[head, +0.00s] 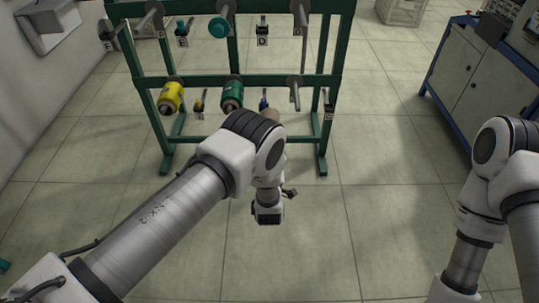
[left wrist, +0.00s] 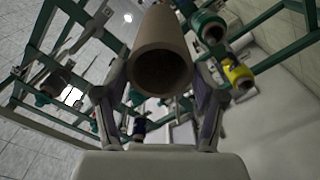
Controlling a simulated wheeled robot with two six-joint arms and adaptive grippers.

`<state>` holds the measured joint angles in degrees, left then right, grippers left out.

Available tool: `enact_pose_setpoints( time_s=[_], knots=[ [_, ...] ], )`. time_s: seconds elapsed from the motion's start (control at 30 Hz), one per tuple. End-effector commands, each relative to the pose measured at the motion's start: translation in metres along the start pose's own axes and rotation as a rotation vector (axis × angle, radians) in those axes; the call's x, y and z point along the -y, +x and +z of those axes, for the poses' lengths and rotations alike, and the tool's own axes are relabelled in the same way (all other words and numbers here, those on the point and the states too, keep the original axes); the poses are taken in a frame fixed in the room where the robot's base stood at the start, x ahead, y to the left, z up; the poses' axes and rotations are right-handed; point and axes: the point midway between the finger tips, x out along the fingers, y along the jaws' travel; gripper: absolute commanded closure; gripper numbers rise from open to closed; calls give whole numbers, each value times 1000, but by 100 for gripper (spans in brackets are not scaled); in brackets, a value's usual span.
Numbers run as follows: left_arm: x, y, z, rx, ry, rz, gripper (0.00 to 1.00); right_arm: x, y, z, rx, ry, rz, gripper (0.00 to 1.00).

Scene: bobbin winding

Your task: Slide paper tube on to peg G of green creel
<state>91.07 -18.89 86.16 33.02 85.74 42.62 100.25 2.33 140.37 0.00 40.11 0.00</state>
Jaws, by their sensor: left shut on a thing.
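A brown paper tube (left wrist: 160,45) is held between the two fingers of my left gripper (left wrist: 158,82), its open end facing the left wrist camera. In the head view a small brown part of the tube (head: 272,116) shows past my left arm, which hides the gripper there. The green creel (head: 215,82) stands ahead with two rows of pegs. A bare peg (head: 295,92) juts out at the lower right, right of the tube. The small labels are too blurred to tell which is G. My right gripper is out of view.
A yellow bobbin (head: 171,97) and a green bobbin (head: 232,95) sit on lower pegs. A teal one (head: 219,27) sits on an upper peg. A blue-edged cabinet (head: 485,75) stands at the right. The floor before the creel is clear.

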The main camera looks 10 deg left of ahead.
Motion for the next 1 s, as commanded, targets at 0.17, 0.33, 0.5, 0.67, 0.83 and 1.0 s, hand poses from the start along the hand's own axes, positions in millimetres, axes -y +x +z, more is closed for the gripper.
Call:
enact_pose_setpoints(
  time_s=[0.17,0.33,0.5,0.67,0.83,1.0],
  knots=[
    [0,0,1,-1,0,0,72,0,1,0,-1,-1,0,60],
    [-3,0,25,1,-2,2,72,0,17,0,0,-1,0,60],
    [-10,0,50,0,-2,2,72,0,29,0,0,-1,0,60],
    [-23,-1,66,1,-4,-1,72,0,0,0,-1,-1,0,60],
    [-28,-1,93,0,-5,-1,72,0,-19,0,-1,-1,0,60],
    [-32,-1,119,0,-4,-2,72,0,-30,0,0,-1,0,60]
  ],
)
